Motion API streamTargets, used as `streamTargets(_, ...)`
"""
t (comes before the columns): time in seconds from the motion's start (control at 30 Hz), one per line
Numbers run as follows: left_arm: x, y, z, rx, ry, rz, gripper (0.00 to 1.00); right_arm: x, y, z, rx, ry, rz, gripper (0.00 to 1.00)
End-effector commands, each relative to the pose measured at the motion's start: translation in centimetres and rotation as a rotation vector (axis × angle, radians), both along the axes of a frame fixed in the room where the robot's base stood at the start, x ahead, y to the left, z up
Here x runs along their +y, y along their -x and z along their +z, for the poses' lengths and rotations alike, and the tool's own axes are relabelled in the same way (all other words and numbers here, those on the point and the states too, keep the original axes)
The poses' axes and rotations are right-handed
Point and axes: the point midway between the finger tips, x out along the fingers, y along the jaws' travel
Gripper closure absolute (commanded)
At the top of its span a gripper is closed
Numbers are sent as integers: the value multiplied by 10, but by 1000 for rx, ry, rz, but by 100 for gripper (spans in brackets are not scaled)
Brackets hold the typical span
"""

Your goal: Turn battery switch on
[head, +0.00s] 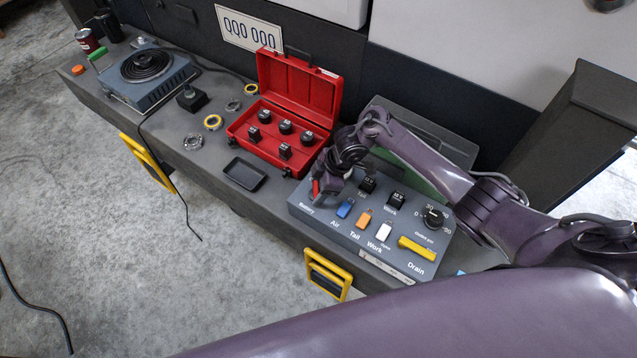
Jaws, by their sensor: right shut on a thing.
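The grey control panel (330,222) lies on the bench, with printed labels Battery, Air, Tail, Work and Drain. The battery switch (315,188) is a small red lever at the panel's left end, above the "Battery" label. My right gripper (319,190) comes down over this switch from the upper right and is shut on it. The fingers and wrist partly hide the lever, so its exact angle is hard to tell. My left gripper is not in view.
Blue (345,208), orange (364,219) and white (384,231) switches, a black knob (433,216) and a yellow drain handle (416,248) sit close by on the panel. An open red case (262,152) with black pieces and a small black tray (244,174) lie left.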

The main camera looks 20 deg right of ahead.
Motion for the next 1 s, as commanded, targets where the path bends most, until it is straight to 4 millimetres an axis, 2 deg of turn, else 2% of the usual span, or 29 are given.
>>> streamTargets(0.03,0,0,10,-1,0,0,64,0,1,5,1,-1,-34,66)
streamTargets(0.4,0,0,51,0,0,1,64,2,3,6,2,-3,-372,66)
streamTargets(0.7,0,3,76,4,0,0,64,4,4,5,0,-4,-658,66)
streamTargets(1.0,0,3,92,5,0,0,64,6,4,4,1,-5,-945,66)
